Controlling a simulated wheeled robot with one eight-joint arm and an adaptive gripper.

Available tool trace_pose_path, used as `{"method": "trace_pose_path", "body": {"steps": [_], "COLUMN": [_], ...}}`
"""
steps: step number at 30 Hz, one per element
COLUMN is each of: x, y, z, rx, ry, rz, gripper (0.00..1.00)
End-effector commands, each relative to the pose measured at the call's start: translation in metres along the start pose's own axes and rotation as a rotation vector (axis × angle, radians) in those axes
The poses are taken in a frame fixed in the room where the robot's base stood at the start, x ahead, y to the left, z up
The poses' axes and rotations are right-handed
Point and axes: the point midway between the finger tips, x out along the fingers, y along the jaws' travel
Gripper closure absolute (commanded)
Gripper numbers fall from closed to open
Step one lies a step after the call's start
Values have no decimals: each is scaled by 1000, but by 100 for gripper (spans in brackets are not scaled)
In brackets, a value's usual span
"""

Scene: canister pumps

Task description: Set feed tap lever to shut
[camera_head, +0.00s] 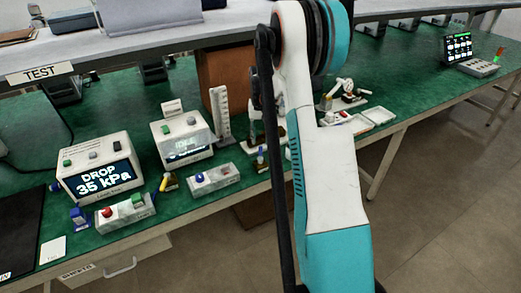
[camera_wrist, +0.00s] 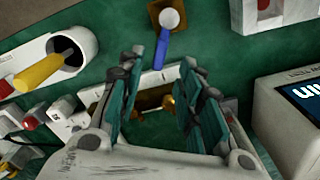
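In the wrist view my gripper (camera_wrist: 160,98) is open, its two dark green finger pads apart. A brass-coloured fitting (camera_wrist: 166,103) shows between and beyond the fingers, partly hidden by them; I cannot tell whether they touch it. Just above the fingertips a blue lever (camera_wrist: 160,52) points towards a white round knob on a brown square base (camera_wrist: 180,13). No label shows which part is the feed tap. In the head view my arm covers the area in front of it and my gripper cannot be made out.
In the head view a pump unit reads DROP 35 kPa (camera_head: 100,170). A shelf (camera_head: 150,40) overhangs the green bench (camera_head: 420,85).

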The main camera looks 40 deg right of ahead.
Motion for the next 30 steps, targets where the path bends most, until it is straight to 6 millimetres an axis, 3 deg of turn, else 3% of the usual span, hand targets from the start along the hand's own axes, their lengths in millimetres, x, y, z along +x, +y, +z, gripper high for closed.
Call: {"method": "trace_pose_path", "body": {"steps": [3, 9, 22, 23, 27, 30], "x": [25, 50, 58, 58, 58, 58], "y": [0, 0, 0, 0, 0, 0], "z": [0, 0, 0, 0, 0, 0], "rx": [0, 0, 0, 0, 0, 0], "ry": [0, 0, 0, 0, 0, 0], "rz": [0, 0, 0, 0, 0, 0], "gripper": [67, 67, 67, 69, 100, 100]}}
